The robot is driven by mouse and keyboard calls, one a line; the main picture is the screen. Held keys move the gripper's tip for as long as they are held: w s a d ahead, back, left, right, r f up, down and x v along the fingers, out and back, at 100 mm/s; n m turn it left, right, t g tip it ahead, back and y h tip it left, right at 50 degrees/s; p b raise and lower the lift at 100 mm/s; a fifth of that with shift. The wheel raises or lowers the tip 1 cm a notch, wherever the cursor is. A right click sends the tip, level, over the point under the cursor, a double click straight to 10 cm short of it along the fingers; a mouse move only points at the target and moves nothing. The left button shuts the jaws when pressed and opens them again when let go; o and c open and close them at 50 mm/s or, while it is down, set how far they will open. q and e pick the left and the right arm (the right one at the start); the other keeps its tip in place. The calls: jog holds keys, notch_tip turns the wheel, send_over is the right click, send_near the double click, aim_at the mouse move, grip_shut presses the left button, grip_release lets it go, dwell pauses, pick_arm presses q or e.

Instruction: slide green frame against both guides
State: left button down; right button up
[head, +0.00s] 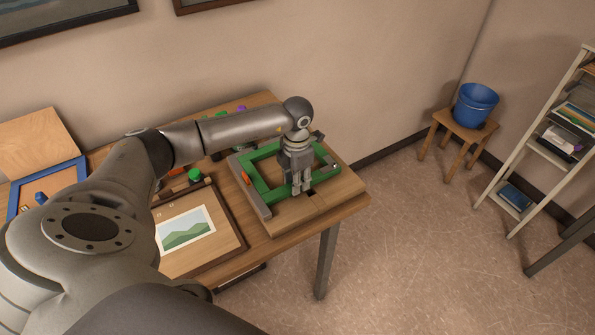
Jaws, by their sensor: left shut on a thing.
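The green frame (262,183) lies on a wooden board (325,201) near the right end of the table. My left gripper (302,191) points down at the near side of the frame and is shut on it. The gripper and its wrist hide part of the frame. A grey guide bar (258,201) runs along the frame's left side. It is close to the frame, but I cannot tell whether they touch. Grey metal (319,136) shows at the far right corner, partly behind my wrist; the far guide is mostly hidden. My right gripper is not in view.
A framed mountain picture (187,230) lies left of the board, with a green-capped item (195,175) behind it. A blue frame (50,187) is farther left. The table (345,208) ends just right of the board. A blue bucket (475,105) stands on a stool.

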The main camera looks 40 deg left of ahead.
pick_arm(q)
jog(key=shift+s+a+f+b, duration=0.1)
jog(key=shift+a+f+b, duration=0.1)
jog(key=shift+a+b, duration=0.1)
dwell(0.6)
jog(key=c, duration=1.5)
grip_release()
jog(key=o, duration=0.4)
jog(key=shift+a, duration=0.1)
jog(key=shift+d, duration=0.25)
jog(key=shift+r+p, duration=2.15)
jog(key=shift+r, duration=1.35)
